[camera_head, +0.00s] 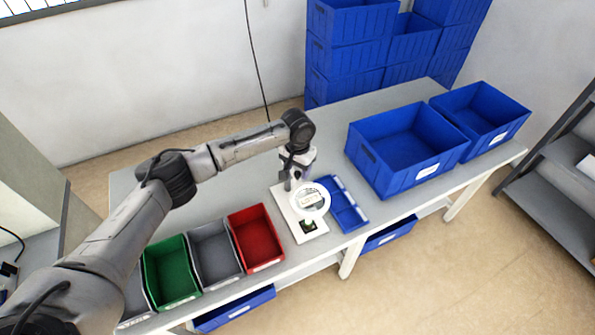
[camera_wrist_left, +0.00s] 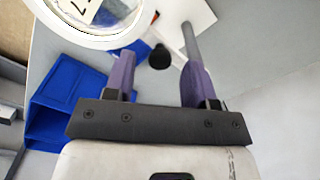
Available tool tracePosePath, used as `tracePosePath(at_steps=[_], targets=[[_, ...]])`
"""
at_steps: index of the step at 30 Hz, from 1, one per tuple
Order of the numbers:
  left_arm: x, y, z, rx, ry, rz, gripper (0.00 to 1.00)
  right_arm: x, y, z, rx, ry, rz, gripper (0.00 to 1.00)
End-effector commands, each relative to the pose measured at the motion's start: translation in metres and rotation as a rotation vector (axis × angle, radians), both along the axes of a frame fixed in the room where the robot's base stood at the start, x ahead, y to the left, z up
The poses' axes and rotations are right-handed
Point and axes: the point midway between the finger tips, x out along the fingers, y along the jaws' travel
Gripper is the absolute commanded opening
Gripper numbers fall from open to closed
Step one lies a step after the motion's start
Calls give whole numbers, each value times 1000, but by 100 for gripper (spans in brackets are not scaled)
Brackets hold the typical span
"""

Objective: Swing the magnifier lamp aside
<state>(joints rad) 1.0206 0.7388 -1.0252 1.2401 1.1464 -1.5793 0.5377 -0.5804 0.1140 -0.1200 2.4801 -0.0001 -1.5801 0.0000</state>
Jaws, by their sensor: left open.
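The magnifier lamp has a white ring head (camera_head: 312,199) that stands over a white base plate (camera_head: 283,198) in the head view. A small green and black part (camera_head: 308,226) lies on the plate near the ring. In the left wrist view the ring head (camera_wrist_left: 110,39) fills the top left, and a grey rod (camera_wrist_left: 189,42) and a dark round knob (camera_wrist_left: 159,57) show ahead. My left gripper (camera_head: 295,183) is open just behind the ring. Its purple fingers (camera_wrist_left: 160,72) are apart, with the rod by the right finger; I cannot tell if they touch. My right gripper is not in view.
A blue divided tray (camera_head: 349,215) sits right of the plate. Red (camera_head: 257,239), grey (camera_head: 216,252) and green (camera_head: 172,274) bins line the table's front left. Two large blue crates (camera_head: 398,133) stand at the right. Bare table (camera_head: 345,112) lies behind the lamp.

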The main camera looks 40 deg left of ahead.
Motion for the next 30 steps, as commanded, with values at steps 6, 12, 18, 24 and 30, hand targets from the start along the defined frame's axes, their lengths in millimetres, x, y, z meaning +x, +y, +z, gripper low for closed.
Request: tracePosePath(at_steps=[6,12,18,24,30], targets=[[0,0,-10,0,-1,0,51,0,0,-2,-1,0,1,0],[0,0,-11,0,-1,0,51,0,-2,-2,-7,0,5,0],[0,0,-11,0,0,0,41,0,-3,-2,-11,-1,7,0],[0,0,-10,0,0,0,22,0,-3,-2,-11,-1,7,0],[0,0,-10,0,0,0,3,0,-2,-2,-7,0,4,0]])
